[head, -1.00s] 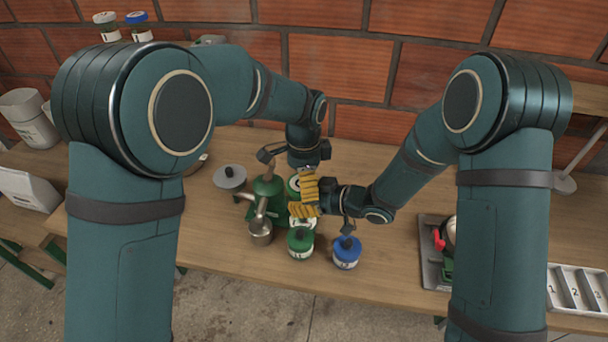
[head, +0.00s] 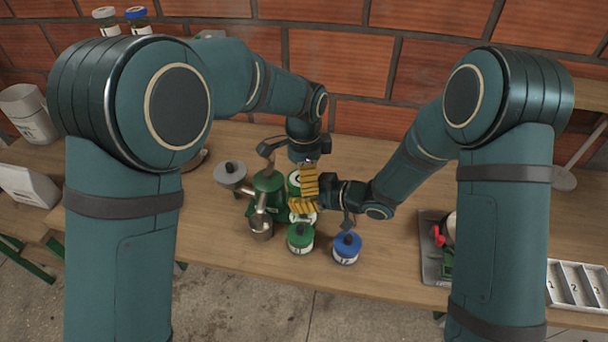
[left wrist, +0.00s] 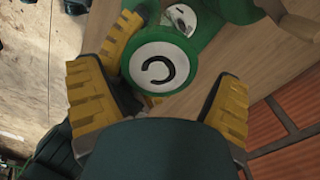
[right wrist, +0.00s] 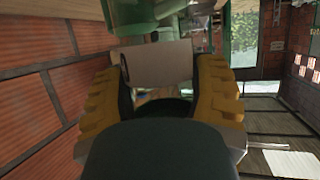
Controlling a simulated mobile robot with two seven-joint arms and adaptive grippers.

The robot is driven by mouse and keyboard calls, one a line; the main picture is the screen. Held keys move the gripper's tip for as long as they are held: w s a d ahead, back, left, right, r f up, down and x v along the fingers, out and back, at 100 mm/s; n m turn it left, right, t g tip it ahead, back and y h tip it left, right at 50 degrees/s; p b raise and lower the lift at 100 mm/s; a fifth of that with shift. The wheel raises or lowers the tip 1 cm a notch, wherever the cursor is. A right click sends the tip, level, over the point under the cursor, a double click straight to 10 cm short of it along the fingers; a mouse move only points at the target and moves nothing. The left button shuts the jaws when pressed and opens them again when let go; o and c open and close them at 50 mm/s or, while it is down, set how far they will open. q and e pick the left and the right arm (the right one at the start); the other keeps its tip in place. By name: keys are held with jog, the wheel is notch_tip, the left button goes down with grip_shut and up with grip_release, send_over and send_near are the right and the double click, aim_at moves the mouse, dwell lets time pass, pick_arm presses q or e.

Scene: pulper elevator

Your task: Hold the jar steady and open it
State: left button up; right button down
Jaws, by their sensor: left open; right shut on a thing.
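The jar has a green lid with a white disc and a dark curved mark, seen from above in the left wrist view (left wrist: 160,68). In the head view its lid (head: 294,182) shows beside the yellow fingers. My right gripper (head: 304,205) is shut around the jar's side; its pale body (right wrist: 158,65) fills the gap between the fingers in the right wrist view. My left gripper (left wrist: 160,100) is open, pointing down over the lid, one finger on each side and apart from it. The fingers hide part of the jar.
A green machine with a metal cup (head: 261,226) stands close left of the jar. A green-lidded jar (head: 300,238) and a blue-lidded jar (head: 346,248) stand in front. A grey tray (head: 432,262) lies at right. Bare table lies between the blue jar and tray.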

pick_arm(q)
notch_tip(320, 180, up, 4)
jog(key=shift+o, duration=0.7)
jog(key=shift+r, duration=0.1)
jog(key=r, duration=0.2)
jog(key=shift+a+r, duration=0.3)
jog(key=shift+r, duration=0.1)
jog(key=shift+s+f, duration=0.1)
notch_tip(320, 180, down, 8)
jog(key=shift+r, duration=0.2)
jog(key=c, duration=1.3)
jog(key=o, duration=1.2)
